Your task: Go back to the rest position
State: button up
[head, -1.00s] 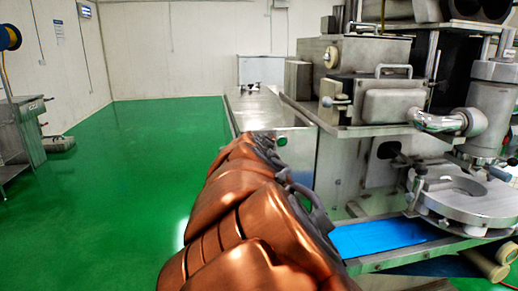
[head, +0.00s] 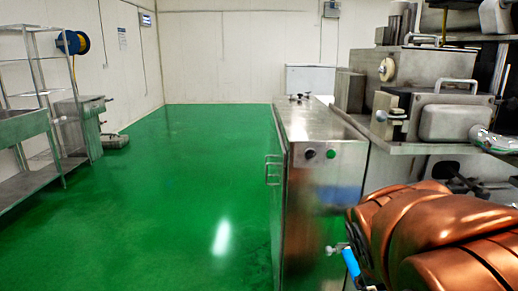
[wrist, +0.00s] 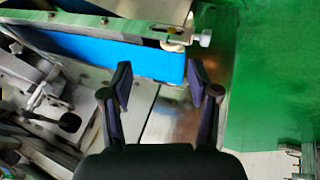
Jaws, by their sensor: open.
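My gripper (wrist: 159,85) shows in the wrist view with its two dark fingers spread apart and nothing between them. Beyond the fingertips is the blue conveyor belt (wrist: 90,40) of the encrusting machine, with a metal side rail. Green floor lies to the right of it. The encrusting machine (head: 455,118) stands at the right, partly hidden behind my arm.
A stainless steel cabinet (head: 322,190) with a green knob stands left of the machine. Metal shelving (head: 35,110) and a steel unit (head: 92,120) line the left wall. The green floor (head: 170,200) between them is clear.

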jog(key=s+a+f+g+y, duration=0.1)
jog(key=s+a+f+g, duration=0.15)
jog(key=s, duration=0.55)
jog(key=s+a+f+g+y, duration=0.2)
jog(key=s+f, duration=0.1)
jog(key=s, duration=0.4)
jog(key=s+a+f+g+y, duration=0.1)
jog(key=s+a+f+g, duration=0.15)
jog(key=s, duration=0.55)
jog(key=s+p+v, duration=0.2)
jog(key=p+v, duration=1.2)
jog(key=v, duration=0.1)
jog(key=shift+r+t+p, duration=0.3)
jog(key=shift+r+t, duration=0.1)
jog(key=shift+r, duration=0.1)
jog(key=shift+d, duration=0.15)
jog(key=shift+c, duration=0.2)
